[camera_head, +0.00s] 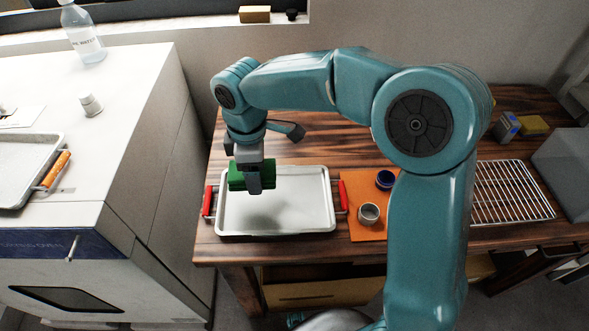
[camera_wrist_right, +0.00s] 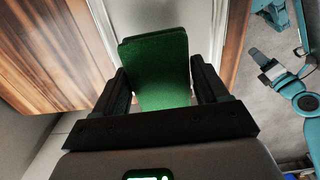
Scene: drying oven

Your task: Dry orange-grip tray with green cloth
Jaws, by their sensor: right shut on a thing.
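My right gripper (camera_head: 254,186) is shut on the green cloth (camera_head: 238,176), a folded pad held above the left part of a white tray (camera_head: 300,222) with red grips. The cloth (camera_wrist_right: 160,60) fills the space between the two black fingers in the right wrist view. A shadow lies on the tray below, and the cloth looks apart from it. The orange-grip tray (camera_head: 28,165) lies on the white oven's top at the far left, cut off by the frame edge. Teal parts, perhaps my left arm with its gripper (camera_wrist_right: 265,67), show small at the right wrist view's right.
The white oven (camera_head: 150,130) stands left of the wooden table. A bottle (camera_head: 83,35) and small white knob (camera_head: 91,104) stand on it. On the table are an orange mat (camera_head: 362,233) with two cups, a wire rack (camera_head: 512,190) and a grey box (camera_head: 565,165).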

